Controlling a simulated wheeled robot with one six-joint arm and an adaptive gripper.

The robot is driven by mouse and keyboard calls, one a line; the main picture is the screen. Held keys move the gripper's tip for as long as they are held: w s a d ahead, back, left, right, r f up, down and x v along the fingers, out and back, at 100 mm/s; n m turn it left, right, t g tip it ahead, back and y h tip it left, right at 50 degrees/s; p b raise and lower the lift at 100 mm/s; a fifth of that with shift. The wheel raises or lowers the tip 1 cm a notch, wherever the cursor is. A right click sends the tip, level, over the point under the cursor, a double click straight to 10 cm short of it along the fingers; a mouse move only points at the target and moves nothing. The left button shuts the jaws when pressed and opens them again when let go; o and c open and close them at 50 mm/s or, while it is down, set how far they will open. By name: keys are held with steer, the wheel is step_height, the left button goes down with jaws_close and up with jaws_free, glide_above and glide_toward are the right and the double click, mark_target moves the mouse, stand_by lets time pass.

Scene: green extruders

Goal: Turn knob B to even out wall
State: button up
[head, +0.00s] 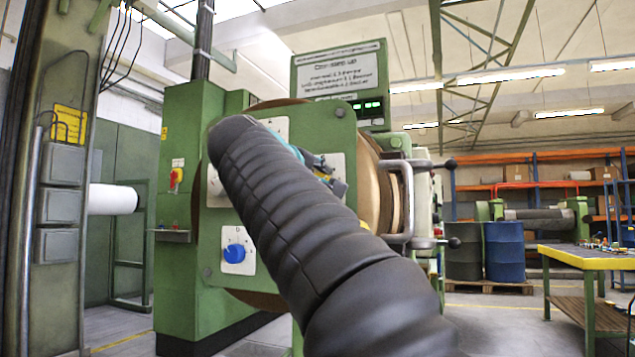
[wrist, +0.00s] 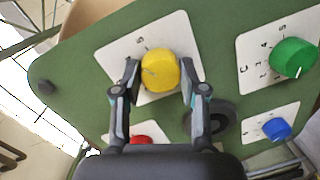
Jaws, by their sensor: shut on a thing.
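In the wrist view, a round yellow knob (wrist: 160,71) with a pointer line sits on a white plate on the green panel (wrist: 75,75). My gripper (wrist: 159,78) has one finger on each side of this knob and is shut on it. The plate's letter is partly covered, so I cannot tell whether it reads B. In the head view, my black arm hides the yellow knob and most of my gripper (head: 328,172).
A green knob (wrist: 293,57) on a plate marked C, a blue knob (wrist: 277,129) and a red knob (wrist: 141,140) lie close by. A grey handle (head: 408,200) sticks out at the panel's right. A yellow-topped workbench (head: 590,257) stands far right.

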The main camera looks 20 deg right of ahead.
steer(key=m, duration=0.4)
steer(key=shift+y+b, duration=0.35)
steer(key=shift+y, duration=0.05)
steer(key=shift+m, duration=0.3)
steer(key=o, duration=1.1)
steer(key=shift+o, duration=0.2)
steer(key=v, duration=1.2)
steer(key=shift+s, duration=0.2)
steer(key=shift+d, duration=0.1)
